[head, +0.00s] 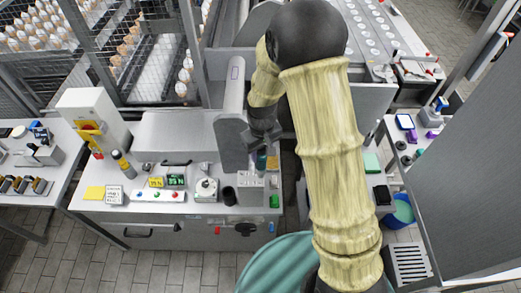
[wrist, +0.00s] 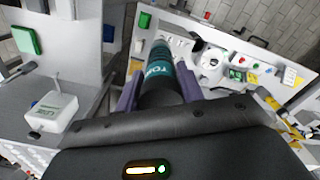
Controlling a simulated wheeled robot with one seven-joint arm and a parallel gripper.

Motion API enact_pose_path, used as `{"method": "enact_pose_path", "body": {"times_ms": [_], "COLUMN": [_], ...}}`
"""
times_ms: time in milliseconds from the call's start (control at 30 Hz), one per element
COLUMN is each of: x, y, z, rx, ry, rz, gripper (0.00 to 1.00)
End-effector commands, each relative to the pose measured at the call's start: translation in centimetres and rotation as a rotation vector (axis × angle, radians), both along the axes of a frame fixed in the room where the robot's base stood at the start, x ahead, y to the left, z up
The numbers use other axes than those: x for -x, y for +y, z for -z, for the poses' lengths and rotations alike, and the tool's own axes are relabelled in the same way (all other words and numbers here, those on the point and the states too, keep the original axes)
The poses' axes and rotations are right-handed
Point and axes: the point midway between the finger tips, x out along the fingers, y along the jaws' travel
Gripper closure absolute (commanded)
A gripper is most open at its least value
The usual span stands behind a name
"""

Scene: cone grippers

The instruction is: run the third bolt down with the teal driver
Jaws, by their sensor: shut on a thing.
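My gripper (head: 264,138) is over the right end of the grey workbench in the head view. In the wrist view its two purple fingers are shut on the teal driver (wrist: 159,68), which has pale lettering on its body. The driver's far end points toward the bench. In the head view only a small teal part of the driver (head: 261,160) shows below the gripper, just above a grey block (head: 250,188). A pale round fixture (head: 206,188) sits to the left of it. I cannot make out the bolts or whether the driver tip touches anything.
A button strip (head: 158,195), yellow pads (head: 94,192) and a green-lit display (head: 176,181) lie farther left. A grey upright panel (head: 231,145) stands close to my gripper's left.

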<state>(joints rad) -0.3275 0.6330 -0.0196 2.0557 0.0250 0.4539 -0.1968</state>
Motion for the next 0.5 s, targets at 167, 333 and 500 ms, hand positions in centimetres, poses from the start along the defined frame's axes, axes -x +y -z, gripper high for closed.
{"method": "enact_pose_path", "body": {"times_ms": [167, 333, 500], "x": [0.1, 0.1, 0.0], "y": [0.3, 0.4, 0.4], "z": [1.7, 2.7, 2.9], "rx": [-0.001, -0.001, -0.001], "ry": [-0.002, -0.002, -0.003], "rz": [-0.007, -0.009, -0.007], "gripper": [0.9, 0.9, 0.9]}}
